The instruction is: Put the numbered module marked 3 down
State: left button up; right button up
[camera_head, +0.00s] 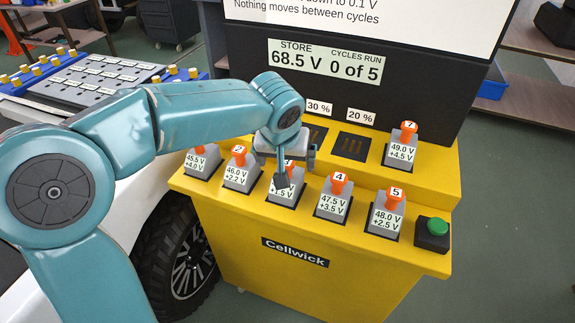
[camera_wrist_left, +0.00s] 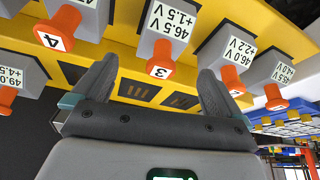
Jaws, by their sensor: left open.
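The module marked 3 (camera_head: 288,198) is a grey block with an orange handle. It stands in the front row of the yellow Cellwick unit (camera_head: 325,262), between modules 2 and 4. In the left wrist view module 3 (camera_wrist_left: 167,30) shows its 46.5 V, +1.5 V label and its numbered orange handle. My left gripper (camera_head: 292,172) is over module 3 and partly hides it in the head view. Its fingers are apart, with the handle showing between the fingertips in the wrist view. Nothing shows gripped. My right gripper is not in view.
Module 2 (camera_head: 241,172) and module 4 (camera_head: 333,198) stand close on either side. Module 5 (camera_head: 385,217) and a green button (camera_head: 438,227) are farther right. Module 7 (camera_head: 401,148) stands behind, beside an empty dark slot (camera_head: 353,146) under the 20 % label.

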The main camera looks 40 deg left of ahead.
pick_arm(q)
jog(key=v, duration=0.5)
jog(key=shift+r+p, duration=0.25)
jog(key=shift+p, duration=0.05)
jog(key=shift+s, duration=0.15)
